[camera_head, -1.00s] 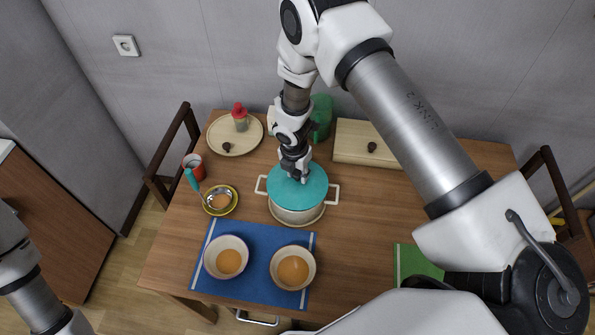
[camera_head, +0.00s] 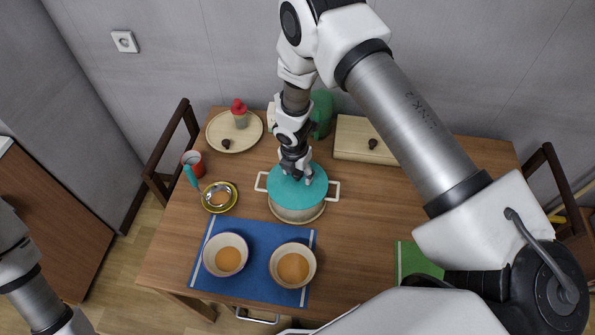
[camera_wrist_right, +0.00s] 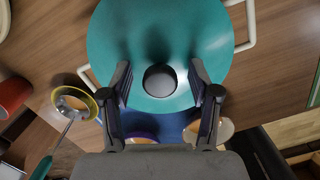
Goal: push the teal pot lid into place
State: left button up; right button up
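The teal pot lid (camera_head: 297,187) rests on top of the cream two-handled pot (camera_head: 296,212) in the middle of the table. I cannot tell from these views whether it is fully seated. In the right wrist view the lid (camera_wrist_right: 112,38) fills the upper middle, and its dark round knob (camera_wrist_right: 160,81) stands between my fingers. My right gripper (camera_head: 297,176) is over the lid, pointing down. Its two fingers (camera_wrist_right: 160,88) are apart, with a gap on each side of the knob. My left gripper is out of view; only part of my left arm shows at the left edge.
Two bowls (camera_head: 226,255) (camera_head: 293,266) sit on a blue mat (camera_head: 256,234) in front of the pot. A yellow dish (camera_head: 219,196) and a red cup (camera_head: 193,163) stand to its left. Behind are a round board (camera_head: 235,131), a green container (camera_head: 322,115) and a wooden box (camera_head: 361,139).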

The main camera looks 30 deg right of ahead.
jog(key=shift+r, duration=0.1)
notch_tip(320, 180, up, 12)
jog(key=a, duration=0.1)
jog(key=shift+s, duration=0.35)
jog(key=shift+a+f, duration=0.1)
jog(key=shift+f, duration=0.1)
